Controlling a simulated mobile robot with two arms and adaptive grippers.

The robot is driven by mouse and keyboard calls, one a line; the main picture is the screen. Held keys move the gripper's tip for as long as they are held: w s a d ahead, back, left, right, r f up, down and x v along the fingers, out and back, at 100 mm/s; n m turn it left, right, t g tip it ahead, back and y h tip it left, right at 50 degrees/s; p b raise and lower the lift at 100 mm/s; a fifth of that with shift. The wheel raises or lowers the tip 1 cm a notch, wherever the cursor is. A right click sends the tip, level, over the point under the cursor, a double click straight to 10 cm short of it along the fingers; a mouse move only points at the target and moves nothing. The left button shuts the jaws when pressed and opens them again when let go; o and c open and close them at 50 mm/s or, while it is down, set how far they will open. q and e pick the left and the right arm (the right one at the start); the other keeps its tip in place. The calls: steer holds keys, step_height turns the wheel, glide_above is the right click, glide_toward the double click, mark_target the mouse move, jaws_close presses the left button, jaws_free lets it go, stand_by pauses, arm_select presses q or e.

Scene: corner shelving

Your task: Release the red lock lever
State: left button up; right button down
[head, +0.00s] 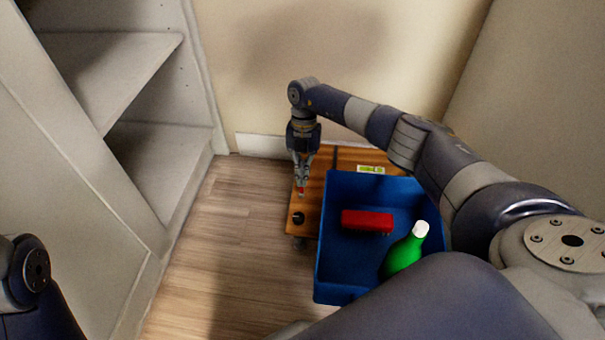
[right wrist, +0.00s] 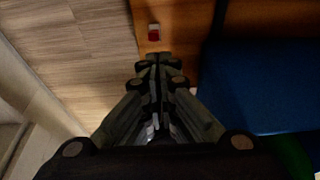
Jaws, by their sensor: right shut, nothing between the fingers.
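The red lock lever (right wrist: 154,34) shows in the right wrist view as a small red and white piece near the edge of a wooden board. It lies just beyond my fingertips, with a small gap in the picture. In the head view the lever (head: 301,192) is a tiny red spot right below my right gripper (head: 300,184). That gripper points down, shut and empty; it also shows in the right wrist view (right wrist: 160,62). I cannot tell whether it touches the lever. My left gripper is out of view.
Grey shelving (head: 120,80) stands left. Wood floor (head: 215,240) between is clear.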

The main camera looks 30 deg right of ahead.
steer(key=v, duration=1.2)
steer(key=shift+a, duration=0.1)
